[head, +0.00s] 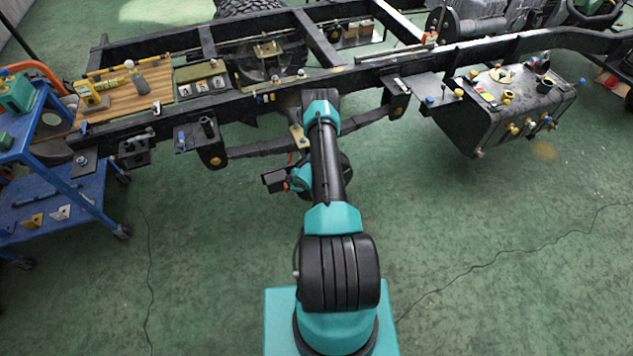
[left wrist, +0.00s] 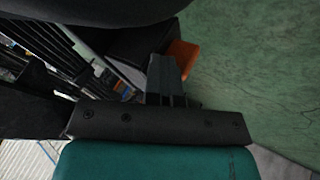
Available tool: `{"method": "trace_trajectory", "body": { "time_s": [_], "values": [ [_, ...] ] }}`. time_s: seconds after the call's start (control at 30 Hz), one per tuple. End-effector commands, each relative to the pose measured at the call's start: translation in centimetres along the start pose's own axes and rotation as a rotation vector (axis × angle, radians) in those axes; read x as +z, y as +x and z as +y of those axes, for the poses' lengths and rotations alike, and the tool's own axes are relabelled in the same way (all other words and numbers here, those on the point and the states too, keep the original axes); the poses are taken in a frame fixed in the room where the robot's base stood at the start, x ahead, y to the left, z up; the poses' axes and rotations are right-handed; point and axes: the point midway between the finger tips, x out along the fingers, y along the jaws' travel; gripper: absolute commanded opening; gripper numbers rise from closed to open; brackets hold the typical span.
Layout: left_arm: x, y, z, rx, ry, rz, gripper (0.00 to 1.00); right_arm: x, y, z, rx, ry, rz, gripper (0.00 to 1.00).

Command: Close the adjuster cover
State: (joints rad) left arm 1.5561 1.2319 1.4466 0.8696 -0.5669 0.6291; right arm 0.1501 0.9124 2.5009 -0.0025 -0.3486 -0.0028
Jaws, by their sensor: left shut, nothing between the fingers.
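My left gripper (left wrist: 166,76) shows in the left wrist view as dark fingers held together, with nothing seen between them. An orange piece (left wrist: 184,56) shows just beyond the fingertips; I cannot tell whether it touches them or whether it is the adjuster cover. In the head view my arm reaches up to the near rail of the chassis frame (head: 240,103), and its wrist end hangs below that rail, with the fingertips not clear. A pale yellow bracket (head: 298,137) sits beside the arm. I cannot make out the adjuster cover for certain. My right gripper is not in view.
A black tank (head: 490,125) with colored fittings hangs at the right of the frame. A wooden board (head: 140,101) with yellow tools lies on the frame at the left. A blue cart (head: 60,205) stands at the far left. The green floor in front is open, with thin cables.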

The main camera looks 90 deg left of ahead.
Motion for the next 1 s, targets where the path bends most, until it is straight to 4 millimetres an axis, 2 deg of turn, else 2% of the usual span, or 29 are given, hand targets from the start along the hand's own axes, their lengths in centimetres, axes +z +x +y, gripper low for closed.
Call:
{"method": "trace_trajectory", "body": {
  "time_s": [0.03, 0.33, 0.57, 0.7, 0.77, 1.0],
  "values": [
    [0.1, 0.1, 0.6, 0.012, 0.003, -0.002, 0.00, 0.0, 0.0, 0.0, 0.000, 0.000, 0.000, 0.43],
    [0.2, -0.1, 0.7, 0.016, 0.005, -0.002, 0.00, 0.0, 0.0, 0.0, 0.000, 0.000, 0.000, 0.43],
    [1.1, -1.3, -1.0, 0.012, 0.011, -0.007, 0.00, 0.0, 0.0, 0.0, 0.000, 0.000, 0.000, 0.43],
    [2.0, -2.8, -3.1, 0.008, 0.016, -0.009, 0.00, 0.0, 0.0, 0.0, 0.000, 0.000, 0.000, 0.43],
    [2.0, -4.1, -2.5, 0.012, 0.013, -0.009, 0.00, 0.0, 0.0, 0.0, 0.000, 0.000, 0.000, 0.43],
    [2.4, -8.7, -2.2, 0.008, 0.012, -0.008, 0.00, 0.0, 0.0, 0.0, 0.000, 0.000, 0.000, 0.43]
  ]
}}
